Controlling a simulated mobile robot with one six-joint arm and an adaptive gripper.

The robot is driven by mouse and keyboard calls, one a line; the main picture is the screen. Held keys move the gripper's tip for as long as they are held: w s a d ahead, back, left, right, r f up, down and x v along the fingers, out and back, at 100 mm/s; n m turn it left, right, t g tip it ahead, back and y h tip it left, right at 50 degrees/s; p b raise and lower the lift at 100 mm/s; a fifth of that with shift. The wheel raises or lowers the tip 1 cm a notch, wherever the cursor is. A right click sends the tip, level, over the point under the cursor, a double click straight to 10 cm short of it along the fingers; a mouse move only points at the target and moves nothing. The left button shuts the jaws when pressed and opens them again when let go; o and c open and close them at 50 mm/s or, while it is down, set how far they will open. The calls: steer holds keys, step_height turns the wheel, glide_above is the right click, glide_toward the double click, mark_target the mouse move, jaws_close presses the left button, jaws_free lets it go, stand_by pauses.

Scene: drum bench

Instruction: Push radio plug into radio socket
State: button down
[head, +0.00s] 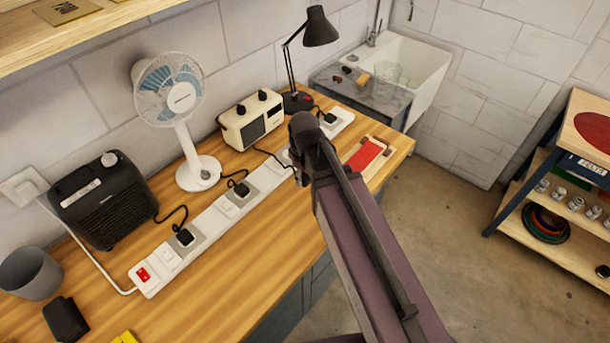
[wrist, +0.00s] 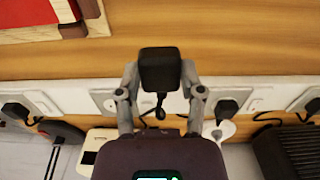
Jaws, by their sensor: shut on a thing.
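My gripper (wrist: 160,78) is shut on the black radio plug (wrist: 160,68), with one grey finger on each side of it. The plug's cord hangs down below it in the wrist view. The plug is over or just beside the long white power strip (head: 218,214); I cannot tell its height above the strip. The radio socket is hidden behind the plug and my gripper. In the head view my arm covers the plug, and only part of my gripper (head: 300,168) shows beside the strip. The cream radio (head: 252,120) stands behind the strip, its cord running towards my gripper.
The fan plug (head: 240,188), heater plug (head: 185,237) and lamp plug (head: 329,118) sit on the strip. The fan (head: 183,100), black heater (head: 103,200) and lamp (head: 318,28) stand behind it. A red-topped object (head: 366,155) lies at the right; bench front is mostly clear.

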steer(key=shift+w, duration=0.15)
steer(key=shift+w+a+r, duration=0.1)
steer(key=shift+w+a, duration=0.5)
steer(key=shift+w, duration=2.1)
steer(key=shift+w+a+r, duration=0.1)
steer(key=shift+w+a, duration=0.45)
steer(key=shift+w, duration=2.1)
steer(key=shift+w+a+r, duration=0.1)
steer(key=shift+w+a, duration=0.5)
steer(key=shift+w, duration=2.1)
steer(key=shift+f+b, duration=1.7)
steer(key=shift+f, duration=0.3)
